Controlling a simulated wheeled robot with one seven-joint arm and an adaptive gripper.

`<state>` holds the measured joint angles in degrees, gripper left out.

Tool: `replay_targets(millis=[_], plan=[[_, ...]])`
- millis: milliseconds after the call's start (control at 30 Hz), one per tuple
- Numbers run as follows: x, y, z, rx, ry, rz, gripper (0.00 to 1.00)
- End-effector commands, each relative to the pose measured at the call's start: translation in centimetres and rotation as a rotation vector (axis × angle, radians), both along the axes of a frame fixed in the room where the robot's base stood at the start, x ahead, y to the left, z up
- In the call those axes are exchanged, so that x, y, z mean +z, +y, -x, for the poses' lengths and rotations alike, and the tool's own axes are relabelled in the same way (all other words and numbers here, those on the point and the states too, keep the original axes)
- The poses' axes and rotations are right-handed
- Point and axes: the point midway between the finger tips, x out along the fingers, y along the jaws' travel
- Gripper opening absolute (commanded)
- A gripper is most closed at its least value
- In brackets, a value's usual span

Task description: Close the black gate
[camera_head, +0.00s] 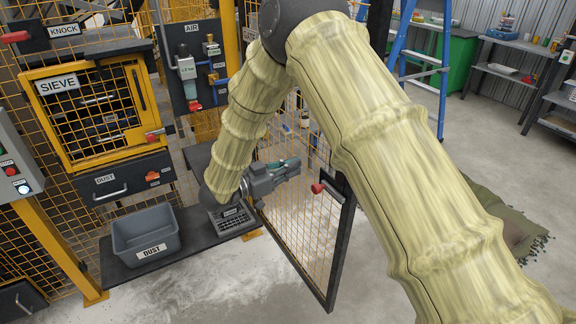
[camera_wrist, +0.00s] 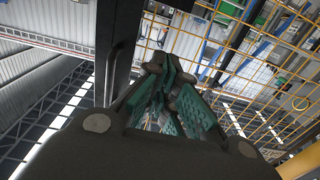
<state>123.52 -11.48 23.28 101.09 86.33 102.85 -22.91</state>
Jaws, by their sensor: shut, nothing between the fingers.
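The black gate (camera_head: 340,245) is a black-framed panel with orange mesh. In the head view it stands swung out at an angle from the machine's fence, its lower corner over the bare floor. A red-knobbed handle (camera_head: 318,188) is on its free-side post. My gripper (camera_head: 294,166) is shut and empty, at the upper left part of the gate, a little left of the handle. I cannot tell whether it touches the mesh. In the wrist view my gripper (camera_wrist: 165,80) shows green finger pads, with a black post (camera_wrist: 118,45) just left of it. My arm hides the gate's top.
A grey dust bin (camera_head: 146,238) sits on a dark shelf at the left, below the yellow sieve door (camera_head: 90,115). A blue ladder (camera_head: 425,65) stands behind. A green-brown turf piece (camera_head: 510,225) lies on the floor at right. Floor before the gate is clear, with pale dust.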

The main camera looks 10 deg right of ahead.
Motion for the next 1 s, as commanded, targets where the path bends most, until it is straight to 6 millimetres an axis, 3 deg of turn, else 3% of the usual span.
replay_targets(millis=[500, 700, 1000], plan=[[0.3, -7.7, -2.9, 0.000, 0.002, -0.002, 0.00], [0.1, -9.2, -3.5, 0.001, 0.001, 0.000, 0.00], [0.0, -9.6, -3.6, 0.001, 0.000, 0.000, 0.00]])
